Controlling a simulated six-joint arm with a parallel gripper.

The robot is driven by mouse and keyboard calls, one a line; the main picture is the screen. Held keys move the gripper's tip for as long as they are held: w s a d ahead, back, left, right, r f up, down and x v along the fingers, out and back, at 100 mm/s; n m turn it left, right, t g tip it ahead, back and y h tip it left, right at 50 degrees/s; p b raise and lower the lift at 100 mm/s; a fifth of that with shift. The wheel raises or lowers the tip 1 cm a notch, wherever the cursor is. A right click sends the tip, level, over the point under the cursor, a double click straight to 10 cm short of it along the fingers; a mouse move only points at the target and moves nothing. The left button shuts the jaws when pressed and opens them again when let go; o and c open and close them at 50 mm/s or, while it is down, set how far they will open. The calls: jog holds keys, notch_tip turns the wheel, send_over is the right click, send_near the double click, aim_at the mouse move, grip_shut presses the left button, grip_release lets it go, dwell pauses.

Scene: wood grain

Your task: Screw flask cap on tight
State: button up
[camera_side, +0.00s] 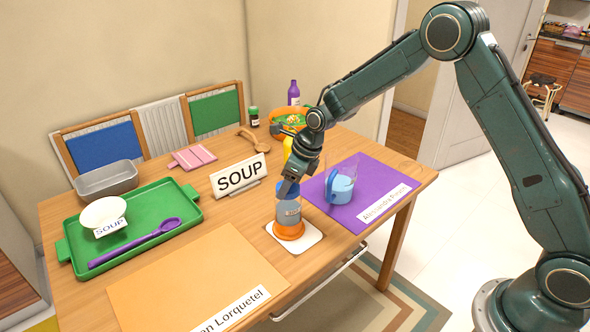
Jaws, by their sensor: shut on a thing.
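The flask (288,212) stands upright on a small white mat (313,236) near the front edge of the table. It has a grey-blue body and an orange base. A blue cap (289,189) sits at its top, partly hidden by my gripper. My gripper (287,184) points down from above and is shut on the cap. I cannot tell how tightly the cap sits on the flask.
A SOUP sign (240,177) stands behind left. A green tray (150,237) with a bowl and purple spoon lies left. An orange mat (190,285) in front is clear.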

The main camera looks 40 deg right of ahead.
jog(key=shift+f, duration=0.2)
jog(key=o, duration=1.3)
jog(key=shift+r, duration=0.1)
jog(key=shift+r, duration=0.1)
jog(key=v, duration=1.3)
jog(key=shift+s+r, duration=0.15)
jog(key=shift+r, duration=0.15)
